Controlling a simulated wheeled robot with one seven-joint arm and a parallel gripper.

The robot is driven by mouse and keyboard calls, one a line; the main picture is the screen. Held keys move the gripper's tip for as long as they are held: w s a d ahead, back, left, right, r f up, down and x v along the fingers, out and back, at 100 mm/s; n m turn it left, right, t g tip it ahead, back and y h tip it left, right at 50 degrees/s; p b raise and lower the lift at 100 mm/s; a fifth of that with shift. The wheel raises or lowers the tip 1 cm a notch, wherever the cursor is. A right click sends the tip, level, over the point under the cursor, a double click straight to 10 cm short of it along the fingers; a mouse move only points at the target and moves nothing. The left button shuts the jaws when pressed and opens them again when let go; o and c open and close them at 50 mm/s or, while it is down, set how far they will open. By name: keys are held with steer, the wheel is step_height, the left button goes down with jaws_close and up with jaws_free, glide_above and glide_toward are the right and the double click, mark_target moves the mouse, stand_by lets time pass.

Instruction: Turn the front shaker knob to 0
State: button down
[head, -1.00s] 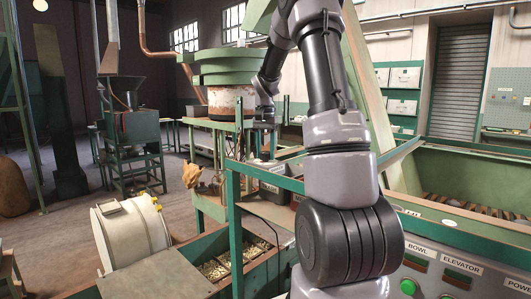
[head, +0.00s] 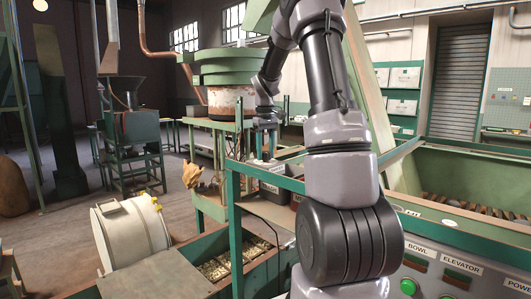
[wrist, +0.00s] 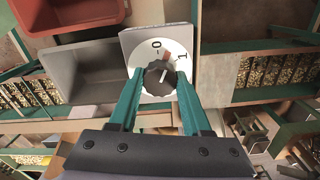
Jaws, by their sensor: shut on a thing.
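The front shaker knob (wrist: 158,78) is a dark, ridged round knob on a white dial plate (wrist: 147,52) marked 0 and 1, seen in the wrist view. A light line on the knob points upward, tilted slightly right, roughly between the two marks; its exact setting is hard to tell. My gripper (wrist: 159,80) has its two teal fingers on either side of the knob, closed on it. In the head view my gripper (head: 268,150) points down at the frame beside the hopper, and the knob is hidden there.
A grey bin (wrist: 85,70) and a red bin (wrist: 75,12) lie left of the dial in the wrist view. Green frame rails (head: 265,179) surround the spot.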

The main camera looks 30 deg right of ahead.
mark_target(266, 152)
steer(key=n, duration=0.5)
steer(key=shift+r, duration=0.1)
stand_by(0.5)
steer(key=shift+c, duration=1.8)
jaws_free()
step_height(266, 152, up, 11)
